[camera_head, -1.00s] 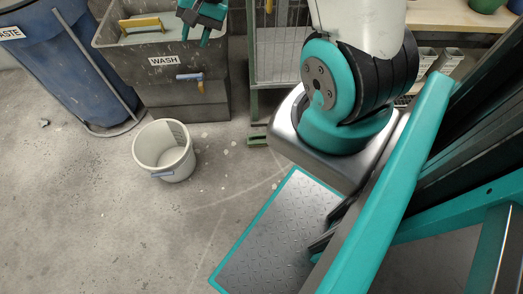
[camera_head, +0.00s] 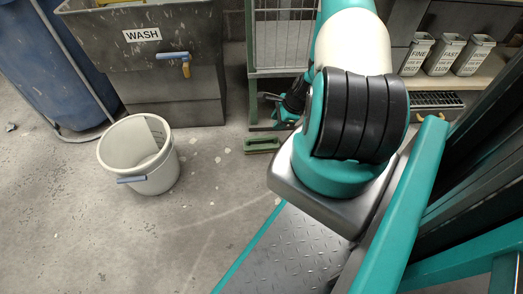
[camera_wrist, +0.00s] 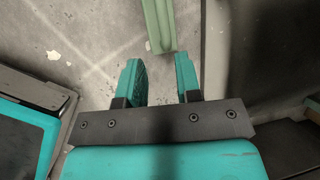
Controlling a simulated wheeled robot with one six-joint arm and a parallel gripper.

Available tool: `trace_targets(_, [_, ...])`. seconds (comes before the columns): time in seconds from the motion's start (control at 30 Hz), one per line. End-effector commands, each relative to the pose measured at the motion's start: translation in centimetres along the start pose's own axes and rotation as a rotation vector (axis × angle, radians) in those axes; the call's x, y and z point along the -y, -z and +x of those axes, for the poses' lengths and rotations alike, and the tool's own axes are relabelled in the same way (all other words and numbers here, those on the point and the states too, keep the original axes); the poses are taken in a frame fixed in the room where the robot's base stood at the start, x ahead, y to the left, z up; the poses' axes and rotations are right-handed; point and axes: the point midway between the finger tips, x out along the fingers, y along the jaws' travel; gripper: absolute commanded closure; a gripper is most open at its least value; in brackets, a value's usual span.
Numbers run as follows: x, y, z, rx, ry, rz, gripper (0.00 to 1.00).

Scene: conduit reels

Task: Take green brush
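A green brush (camera_head: 262,144) lies on the floor in the head view, by the foot of a metal rack, with a darker underside facing me. My gripper (camera_head: 283,112) is low beside the rack, to the brush's upper right in that view, and partly hidden by my arm. In the wrist view my gripper (camera_wrist: 160,76) has its two teal fingers apart with nothing between them. A pale green bar (camera_wrist: 158,24) lies just beyond the fingertips; I cannot tell whether it is the brush or the rack's foot.
The rack (camera_head: 252,60) stands close to my gripper. A grey wash tub (camera_head: 165,85) and a white bucket (camera_head: 145,178) stand to the left, with a blue waste bin (camera_head: 55,65) further left. Labelled cups (camera_head: 443,55) stand on a shelf at right.

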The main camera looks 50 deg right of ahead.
Motion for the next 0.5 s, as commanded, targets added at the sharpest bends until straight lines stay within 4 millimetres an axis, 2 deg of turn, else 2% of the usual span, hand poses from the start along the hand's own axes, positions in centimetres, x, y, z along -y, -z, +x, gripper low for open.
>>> trace_targets(0.03, [-0.2, 0.2, 2.1, 0.000, -0.001, -0.005, 0.68])
trace_targets(0.2, [-0.1, 0.2, 5.9, 0.000, -0.001, -0.005, 0.68])
trace_targets(0.33, [-0.1, 0.2, 7.8, 0.000, -0.001, -0.004, 0.68])
trace_targets(0.5, [0.0, 0.0, 8.6, 0.000, 0.000, -0.004, 0.68])
